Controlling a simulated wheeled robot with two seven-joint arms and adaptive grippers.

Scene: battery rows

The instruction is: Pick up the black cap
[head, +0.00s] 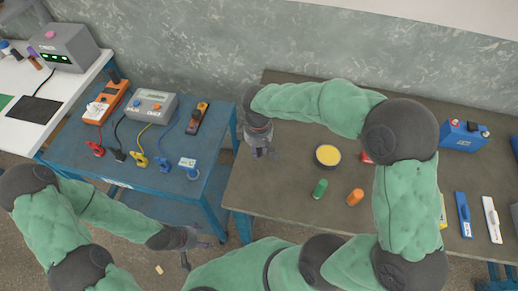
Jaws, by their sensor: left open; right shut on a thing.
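My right gripper (262,150) is over the left part of the brown table (290,185), near its left edge. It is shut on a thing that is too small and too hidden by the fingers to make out. I cannot pick out a black cap for sure anywhere in the head view. My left gripper (192,252) is open and empty, low in front of the blue table (185,118), over the floor.
A round dish with yellow inside (327,155), a green cylinder (319,188) and an orange cylinder (355,197) stand right of my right gripper. A grey device (152,106) and coloured clips are on the blue table. A blue box (463,135) is far right.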

